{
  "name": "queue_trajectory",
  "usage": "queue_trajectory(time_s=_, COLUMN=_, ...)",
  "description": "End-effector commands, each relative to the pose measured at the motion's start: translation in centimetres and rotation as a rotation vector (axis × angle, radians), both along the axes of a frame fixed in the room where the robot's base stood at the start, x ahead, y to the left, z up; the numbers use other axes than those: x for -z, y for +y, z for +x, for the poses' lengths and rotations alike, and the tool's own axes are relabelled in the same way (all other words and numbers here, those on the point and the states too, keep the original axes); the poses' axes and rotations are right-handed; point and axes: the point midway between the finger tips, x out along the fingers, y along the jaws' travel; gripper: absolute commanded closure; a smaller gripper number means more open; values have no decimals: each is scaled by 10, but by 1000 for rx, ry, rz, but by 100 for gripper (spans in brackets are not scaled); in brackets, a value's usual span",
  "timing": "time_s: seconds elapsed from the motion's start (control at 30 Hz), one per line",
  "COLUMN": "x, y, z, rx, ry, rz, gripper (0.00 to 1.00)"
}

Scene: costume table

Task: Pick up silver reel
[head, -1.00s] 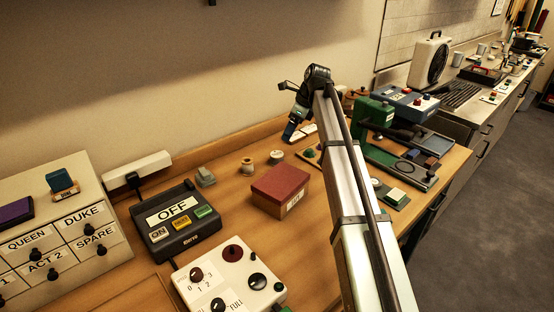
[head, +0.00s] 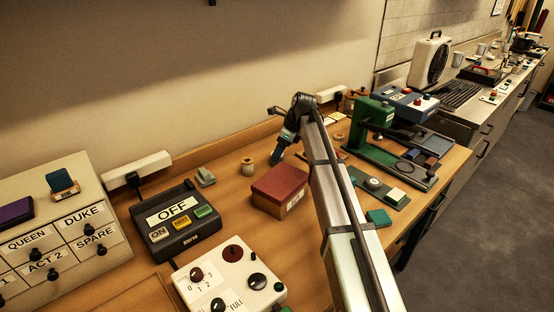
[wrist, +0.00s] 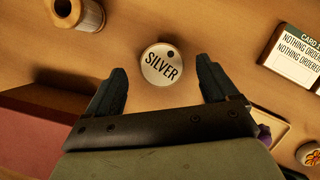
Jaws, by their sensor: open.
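The silver reel (wrist: 162,65) shows in the wrist view as a round pale disc with "SILVER" printed on it and a small dark hole near its rim. My gripper (wrist: 161,78) is open. Its two dark fingertips stand to the left and right of the reel's near part in that picture, with a gap on each side. I cannot tell how high they are above it. In the head view my gripper (head: 275,160) points down behind the red box and hides the reel.
Another reel (wrist: 80,12) stands to the left; it also shows in the head view (head: 247,167). The red-lidded box (head: 278,184) is close in front. A framed card (wrist: 294,57) lies to the right. A green press (head: 372,118) stands further right.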

Motion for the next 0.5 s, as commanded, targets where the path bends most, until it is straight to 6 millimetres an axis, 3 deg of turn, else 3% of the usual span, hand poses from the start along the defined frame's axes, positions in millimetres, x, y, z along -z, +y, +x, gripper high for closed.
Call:
queue_trajectory(time_s=0.23, x=30, y=11, z=4, rx=-1, ry=0, rz=0, gripper=13)
queue_trajectory(time_s=0.5, x=34, y=12, z=5, rx=0, ry=-1, rz=0, gripper=13)
